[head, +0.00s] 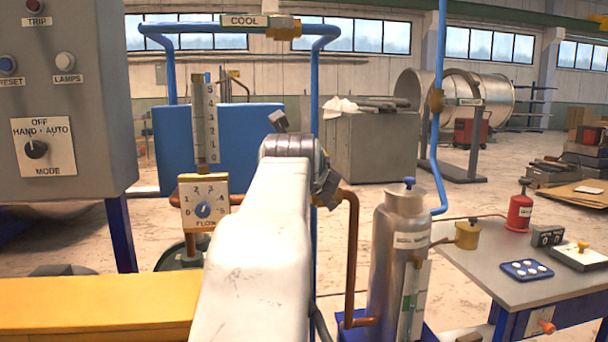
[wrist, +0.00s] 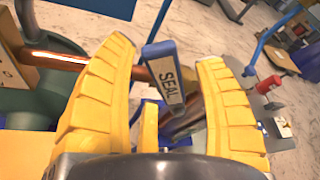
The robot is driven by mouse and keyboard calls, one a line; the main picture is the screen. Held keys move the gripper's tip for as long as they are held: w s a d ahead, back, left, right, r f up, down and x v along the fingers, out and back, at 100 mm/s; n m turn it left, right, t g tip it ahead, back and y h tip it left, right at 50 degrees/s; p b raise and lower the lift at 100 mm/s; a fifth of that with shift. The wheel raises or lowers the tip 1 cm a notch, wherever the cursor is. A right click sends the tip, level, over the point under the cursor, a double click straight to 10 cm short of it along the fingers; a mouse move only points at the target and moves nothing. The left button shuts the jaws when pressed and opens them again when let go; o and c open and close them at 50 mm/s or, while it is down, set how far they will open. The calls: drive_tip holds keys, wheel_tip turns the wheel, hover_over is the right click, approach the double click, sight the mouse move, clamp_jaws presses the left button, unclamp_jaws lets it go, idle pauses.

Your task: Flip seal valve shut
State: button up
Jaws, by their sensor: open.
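The seal valve shows in the wrist view as a blue-edged plate or lever (wrist: 165,75) with a pale label reading SEAL. It stands tilted on the copper pipe line, between my fingers. My gripper (wrist: 167,52) has two yellow ribbed fingers, spread apart, one to each side of the plate. I see a gap on both sides and cannot tell of any contact. The valve body below is partly hidden by the gripper. In the head view my pale arm hides the valve, and the fingers do not show clearly.
Copper pipe (head: 351,255) runs right of my arm to a silver cylinder (head: 398,250). A flow dial (head: 203,203) and grey control cabinet (head: 60,110) stand left. A blue COOL pipe (head: 316,110) rises behind. A bench (head: 490,285) with small items stands right.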

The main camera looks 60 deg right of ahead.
drive_tip(key=v, duration=1.1)
drive_tip(key=shift+a, duration=0.2)
